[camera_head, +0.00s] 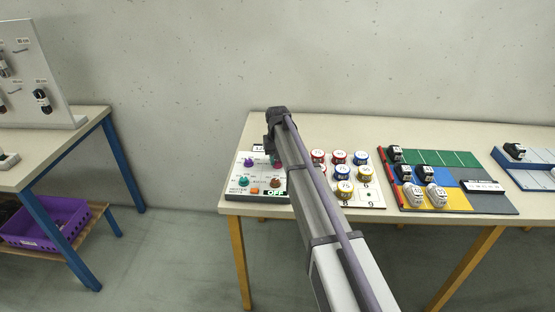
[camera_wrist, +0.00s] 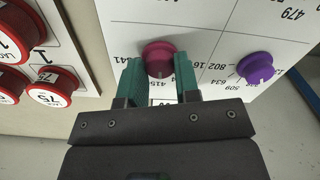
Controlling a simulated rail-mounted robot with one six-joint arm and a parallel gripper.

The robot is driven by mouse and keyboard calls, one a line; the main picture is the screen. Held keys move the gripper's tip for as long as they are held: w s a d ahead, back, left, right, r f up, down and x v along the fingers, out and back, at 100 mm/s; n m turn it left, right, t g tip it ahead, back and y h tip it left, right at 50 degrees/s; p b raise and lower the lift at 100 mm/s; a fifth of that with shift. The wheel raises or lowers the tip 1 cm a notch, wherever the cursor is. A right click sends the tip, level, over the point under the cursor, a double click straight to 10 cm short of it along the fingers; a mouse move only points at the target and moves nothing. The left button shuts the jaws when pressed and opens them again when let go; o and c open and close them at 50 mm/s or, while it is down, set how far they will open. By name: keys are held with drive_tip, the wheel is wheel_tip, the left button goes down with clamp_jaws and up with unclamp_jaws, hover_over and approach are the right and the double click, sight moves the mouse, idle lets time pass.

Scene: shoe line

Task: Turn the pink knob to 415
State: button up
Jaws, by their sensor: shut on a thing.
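The pink knob (camera_wrist: 158,58) sits on a white panel (camera_wrist: 210,15) with printed numbers, seen upside down in the wrist view. My gripper (camera_wrist: 160,72) has its two green fingers on either side of the knob and is shut on it. The number 415 is printed near the knob, between my fingers, partly hidden. In the head view my arm covers much of the knob (camera_head: 275,163), and the gripper end is over the panel's upper right part.
A purple knob (camera_wrist: 255,68) stands beside the pink one on the panel. Red-rimmed round pieces (camera_wrist: 50,88) lie on a neighbouring board. A table with coloured mats (camera_head: 440,158) extends right. A purple crate (camera_head: 45,222) sits under the left table.

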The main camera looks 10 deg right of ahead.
drive_tip(key=shift+m, duration=0.5)
drive_tip(key=o, duration=0.9)
drive_tip(key=shift+o, duration=0.2)
wheel_tip(320, 180, up, 11)
drive_tip(key=p, duration=1)
drive_tip(key=shift+p, duration=0.4)
drive_tip(key=s+n, duration=0.1)
drive_tip(key=s, duration=3.6)
